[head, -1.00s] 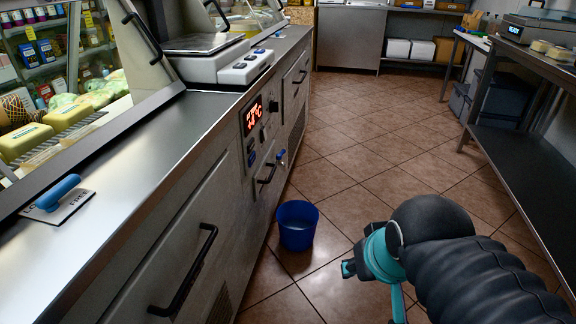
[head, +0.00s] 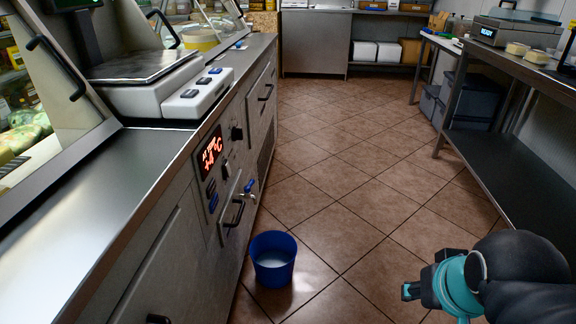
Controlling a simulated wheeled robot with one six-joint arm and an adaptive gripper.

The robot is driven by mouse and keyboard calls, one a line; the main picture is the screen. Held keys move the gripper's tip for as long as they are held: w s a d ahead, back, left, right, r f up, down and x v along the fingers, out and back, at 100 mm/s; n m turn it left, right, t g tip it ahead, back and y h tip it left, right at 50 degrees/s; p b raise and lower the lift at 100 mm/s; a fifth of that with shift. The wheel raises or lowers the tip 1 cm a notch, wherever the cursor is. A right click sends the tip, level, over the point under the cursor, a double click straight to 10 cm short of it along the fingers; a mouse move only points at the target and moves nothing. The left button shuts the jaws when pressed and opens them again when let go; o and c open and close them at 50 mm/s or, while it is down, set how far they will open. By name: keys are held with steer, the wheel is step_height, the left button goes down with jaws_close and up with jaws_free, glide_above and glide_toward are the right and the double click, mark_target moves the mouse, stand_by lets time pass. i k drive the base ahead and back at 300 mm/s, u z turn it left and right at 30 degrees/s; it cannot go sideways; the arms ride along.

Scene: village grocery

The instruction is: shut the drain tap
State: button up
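The drain tap (head: 250,188) is a small metal spout with a blue handle on the front of the counter, just right of a drawer handle. It is too small for me to tell how far its handle is turned. A blue bucket (head: 272,272) with pale liquid in it stands on the floor below the tap. My gripper (head: 408,291) is at the lower right, well to the right of the bucket and apart from the tap. Its fingertips point left, and I cannot tell whether they are apart.
The counter (head: 110,170) runs along the left, with a scale (head: 140,66) on it and a red display (head: 210,150) in its front. A dark-shelved steel table (head: 510,160) stands on the right.

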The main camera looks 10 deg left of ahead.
mark_target(247, 190)
steer(key=z, duration=0.1)
steer(key=i, duration=0.65)
steer(key=u, duration=0.8)
steer(key=i, duration=0.6)
steer(key=u, duration=0.6)
